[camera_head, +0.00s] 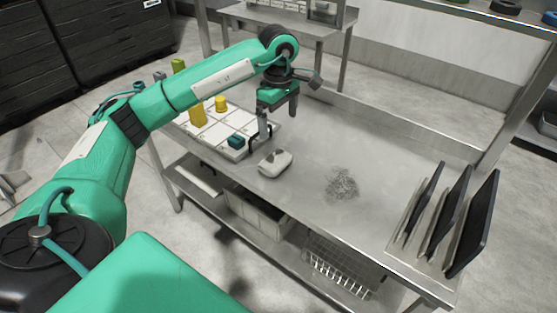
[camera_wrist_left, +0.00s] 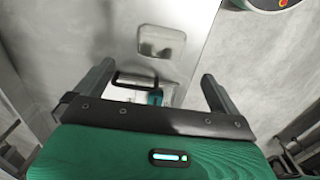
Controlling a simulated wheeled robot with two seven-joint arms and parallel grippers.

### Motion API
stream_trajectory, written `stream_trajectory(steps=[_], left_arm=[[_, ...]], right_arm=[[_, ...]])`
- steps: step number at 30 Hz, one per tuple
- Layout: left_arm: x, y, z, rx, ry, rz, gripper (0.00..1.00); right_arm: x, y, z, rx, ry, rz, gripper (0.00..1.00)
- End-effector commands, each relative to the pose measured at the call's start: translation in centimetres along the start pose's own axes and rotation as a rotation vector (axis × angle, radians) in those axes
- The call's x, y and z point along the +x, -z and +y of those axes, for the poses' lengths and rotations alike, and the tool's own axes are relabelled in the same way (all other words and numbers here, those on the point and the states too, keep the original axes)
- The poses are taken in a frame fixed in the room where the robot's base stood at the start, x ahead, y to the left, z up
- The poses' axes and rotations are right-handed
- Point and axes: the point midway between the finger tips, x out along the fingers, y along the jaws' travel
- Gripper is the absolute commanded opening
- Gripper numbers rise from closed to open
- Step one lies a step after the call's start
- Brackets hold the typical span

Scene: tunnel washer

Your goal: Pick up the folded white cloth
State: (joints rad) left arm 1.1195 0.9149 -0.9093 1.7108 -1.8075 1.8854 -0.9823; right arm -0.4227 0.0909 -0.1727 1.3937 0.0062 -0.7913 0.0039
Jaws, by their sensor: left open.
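The folded white cloth (camera_head: 276,162) lies flat on the steel table (camera_head: 316,160), just right of the white tray's dark handle. A grey patch shows on its top. In the left wrist view the cloth (camera_wrist_left: 161,42) shows beyond the fingertips, between their lines. My left gripper (camera_head: 279,118) points down above the table, behind the cloth and apart from it. Its two fingers are spread, with nothing between them; it also shows in the left wrist view (camera_wrist_left: 157,82). My right gripper is not in view.
The white tray (camera_head: 212,133) holds yellow items and a teal block (camera_head: 236,141); its black handle (camera_wrist_left: 135,79) is close to the cloth. Dark upright panels (camera_head: 474,225) stand in a rack at the table's right end. A tangled grey wire pile (camera_head: 342,184) lies mid-table.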

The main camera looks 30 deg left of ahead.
Motion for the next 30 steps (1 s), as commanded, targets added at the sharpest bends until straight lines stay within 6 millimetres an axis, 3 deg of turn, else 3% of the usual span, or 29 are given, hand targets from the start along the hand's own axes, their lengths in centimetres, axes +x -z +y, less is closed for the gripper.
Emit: stream_trajectory(steps=[12,19,30], left_arm=[[7.2,0.2,-0.2,0.0,0.007,0.006,1.0],[8.8,0.3,-0.2,-0.001,0.006,0.006,1.0],[13.3,0.8,-0.4,0.0,0.004,0.005,1.0]], right_arm=[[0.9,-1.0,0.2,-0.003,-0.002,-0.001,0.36],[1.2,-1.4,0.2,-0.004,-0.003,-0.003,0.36],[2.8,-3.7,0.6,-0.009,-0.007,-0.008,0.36]])
